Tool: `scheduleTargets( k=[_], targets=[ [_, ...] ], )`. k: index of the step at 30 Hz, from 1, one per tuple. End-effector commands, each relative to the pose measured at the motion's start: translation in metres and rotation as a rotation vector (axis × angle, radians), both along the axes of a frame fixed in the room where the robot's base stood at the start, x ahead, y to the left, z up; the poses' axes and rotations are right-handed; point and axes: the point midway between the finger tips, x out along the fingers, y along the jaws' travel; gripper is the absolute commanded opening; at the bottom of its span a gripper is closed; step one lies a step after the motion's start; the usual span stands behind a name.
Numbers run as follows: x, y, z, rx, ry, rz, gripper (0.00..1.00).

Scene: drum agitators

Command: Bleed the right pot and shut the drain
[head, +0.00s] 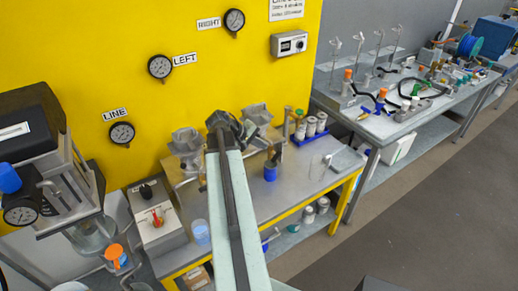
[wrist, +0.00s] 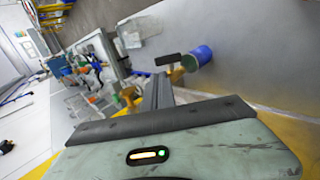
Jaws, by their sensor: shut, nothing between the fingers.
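Two grey pots stand before the yellow wall: the left pot (head: 186,143) and the right pot (head: 257,115). A brass-coloured drain fitting (head: 273,154) sits below the right pot, above a blue cup (head: 270,173). In the wrist view, a brass fitting with a black handle (wrist: 168,59) shows beside the blue cup (wrist: 198,57). I cannot tell the valve's position. My gripper (head: 225,121) is shut and empty, between the pots in the picture; contact with the right pot is unclear.
The left gauge (head: 160,67) and line gauge (head: 122,132) are on the wall. A control box with a red handle (head: 157,219) stands left. White-topped canisters (head: 311,126) stand at the back right. The bench's right front is mostly clear.

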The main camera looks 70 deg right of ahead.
Motion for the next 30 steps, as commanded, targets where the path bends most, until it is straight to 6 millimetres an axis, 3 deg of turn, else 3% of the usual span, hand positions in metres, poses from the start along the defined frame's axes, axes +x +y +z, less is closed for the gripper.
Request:
scheduleTargets(
  k=[1, 3, 12, 30],
  targets=[
    [-0.004, -0.008, -0.018, -0.001, -0.001, -0.001, 0.0],
    [-0.009, -0.016, -0.029, 0.0, -0.001, 0.001, 0.0],
    [-0.029, -0.049, -0.066, -0.001, 0.001, 0.004, 0.0],
    [-0.033, -0.056, -0.07, 0.002, -0.002, 0.008, 0.0]
  ],
)
